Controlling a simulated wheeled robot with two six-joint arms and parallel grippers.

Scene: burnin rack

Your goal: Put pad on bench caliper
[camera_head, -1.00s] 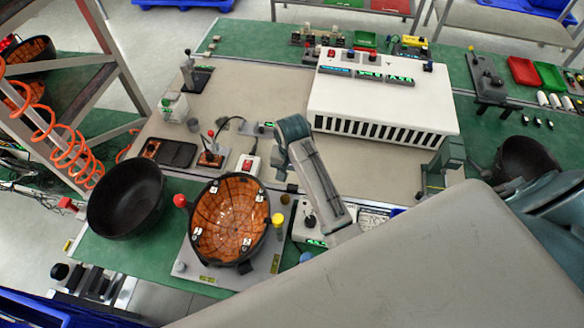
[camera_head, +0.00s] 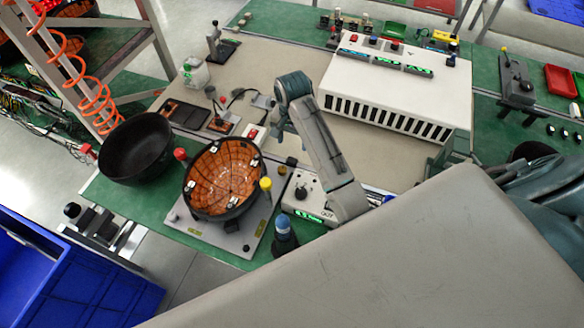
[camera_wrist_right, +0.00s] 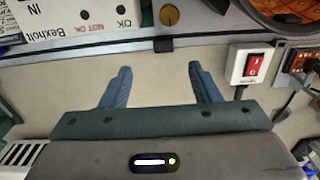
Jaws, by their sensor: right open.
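My right gripper (camera_head: 274,138) is open and empty above the beige mat, left of the white vented box. In the right wrist view its two blue fingers (camera_wrist_right: 161,80) stand apart with bare mat between them. A dark flat rectangular piece (camera_head: 184,113) lies on the mat to the left; I cannot tell if it is the pad. A small upright stand on a black base (camera_head: 221,47), perhaps the bench caliper, is at the mat's back left. My left gripper is not in view.
A black bowl-shaped shell (camera_head: 136,150) and an orange-lined bowl on a fixture (camera_head: 224,180) are at the front left. A red switch box (camera_wrist_right: 250,66) is near the right gripper. The white vented box (camera_head: 390,90) stands behind. The middle mat is partly clear.

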